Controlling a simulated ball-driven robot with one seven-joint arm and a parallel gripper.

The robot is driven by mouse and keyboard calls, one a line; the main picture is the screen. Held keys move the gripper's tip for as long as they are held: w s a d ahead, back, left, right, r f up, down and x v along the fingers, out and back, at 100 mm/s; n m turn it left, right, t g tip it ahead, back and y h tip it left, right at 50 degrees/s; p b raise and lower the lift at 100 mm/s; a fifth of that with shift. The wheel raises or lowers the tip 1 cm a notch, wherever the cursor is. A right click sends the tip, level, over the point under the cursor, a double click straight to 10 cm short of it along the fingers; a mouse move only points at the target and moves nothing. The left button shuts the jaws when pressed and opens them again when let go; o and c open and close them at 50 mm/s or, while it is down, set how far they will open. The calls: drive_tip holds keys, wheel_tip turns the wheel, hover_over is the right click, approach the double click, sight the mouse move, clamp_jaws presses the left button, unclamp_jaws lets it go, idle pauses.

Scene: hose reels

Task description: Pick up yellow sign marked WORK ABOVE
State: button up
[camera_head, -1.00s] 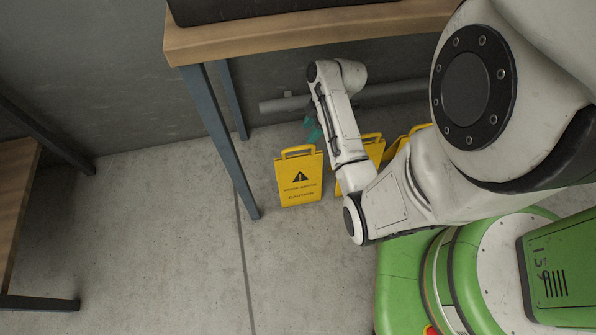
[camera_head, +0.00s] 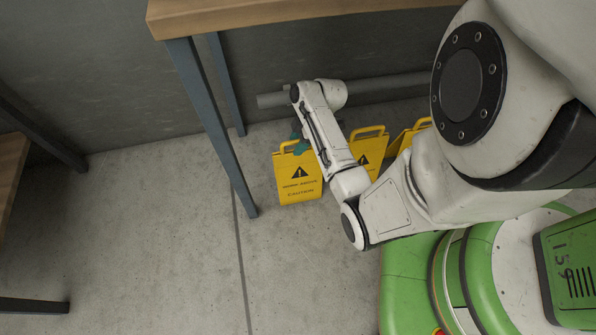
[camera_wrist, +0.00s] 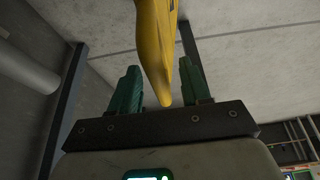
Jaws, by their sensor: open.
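The yellow sign marked WORK ABOVE (camera_head: 298,188) stands on the concrete floor by a table leg, with CAUTION and a black warning triangle on its face. Its handle is at the top, partly covered by my arm. My gripper (camera_head: 298,130) is at the sign's top edge, mostly hidden behind my arm; a bit of its teal finger shows. In the wrist view my gripper (camera_wrist: 159,72) is open, and a yellow part of the sign (camera_wrist: 155,40) lies between the two teal fingers, with a gap visible on both sides.
A second yellow sign (camera_head: 374,140) stands just right, partly behind my arm, and a third (camera_head: 408,137) is beyond it. A wooden table (camera_head: 290,18) with blue-grey legs (camera_head: 215,130) overhangs the area. A grey pipe (camera_head: 385,88) runs along the wall.

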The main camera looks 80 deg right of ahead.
clamp_jaws()
idle(0.4)
idle(1.0)
